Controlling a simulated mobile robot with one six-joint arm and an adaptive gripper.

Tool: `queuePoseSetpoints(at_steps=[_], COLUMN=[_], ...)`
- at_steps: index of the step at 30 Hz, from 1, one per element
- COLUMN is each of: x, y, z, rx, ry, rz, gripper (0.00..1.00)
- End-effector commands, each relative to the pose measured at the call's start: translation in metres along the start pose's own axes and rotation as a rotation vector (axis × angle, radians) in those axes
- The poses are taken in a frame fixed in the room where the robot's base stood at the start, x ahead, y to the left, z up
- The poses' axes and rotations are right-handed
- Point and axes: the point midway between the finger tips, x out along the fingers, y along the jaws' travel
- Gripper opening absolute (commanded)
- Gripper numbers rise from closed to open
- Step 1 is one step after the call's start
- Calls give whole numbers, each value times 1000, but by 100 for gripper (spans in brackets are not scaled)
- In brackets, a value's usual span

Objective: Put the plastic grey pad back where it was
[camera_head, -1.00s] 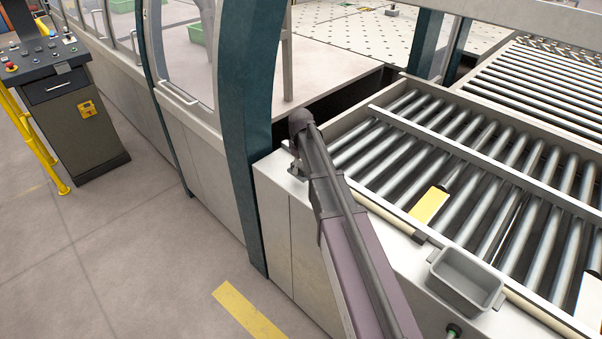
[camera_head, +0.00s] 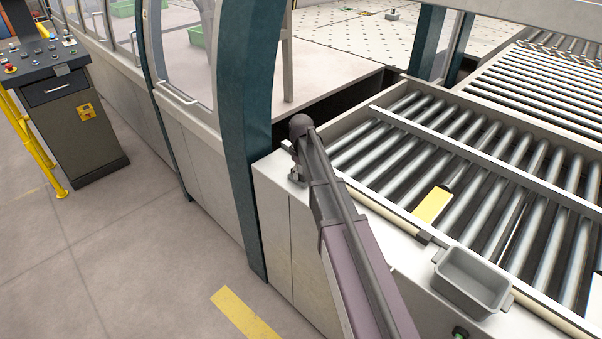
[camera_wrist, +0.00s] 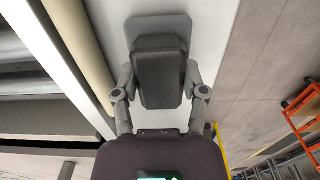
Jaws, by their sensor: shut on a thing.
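In the wrist view my gripper (camera_wrist: 160,82) is shut on a dark grey block with rounded edges, which I take to be the grey pad (camera_wrist: 161,72). One finger lies along each side of it. A lighter grey, round-cornered flat plate (camera_wrist: 158,22) shows past the block's far end, over the white machine top. I cannot tell whether the block touches the plate or the top. In the head view my gripper (camera_head: 297,173) is at the far end of my arm, over the machine's front corner by the dark teal post. My wrist hides most of it and what it holds.
The roller conveyor (camera_head: 480,190) lies right of my arm, with a yellow plate (camera_head: 432,206) on it. A grey bin (camera_head: 470,283) sits on the front ledge. The teal post (camera_head: 245,140) stands close left of my gripper. A control console (camera_head: 75,120) stands far left; the floor between is open.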

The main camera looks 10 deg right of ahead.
Motion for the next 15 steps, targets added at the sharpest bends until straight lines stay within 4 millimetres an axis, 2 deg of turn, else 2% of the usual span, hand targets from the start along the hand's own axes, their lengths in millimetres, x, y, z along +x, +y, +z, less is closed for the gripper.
queuePoseSetpoints(at_steps=[3,4,7,15], x=[4,3,3,3], y=[1,1,1,1], z=[0,0,0,0], rx=[1,1,1,1], ry=[0,0,0,0], rz=[0,0,0,0], gripper=[18,62,90,90])
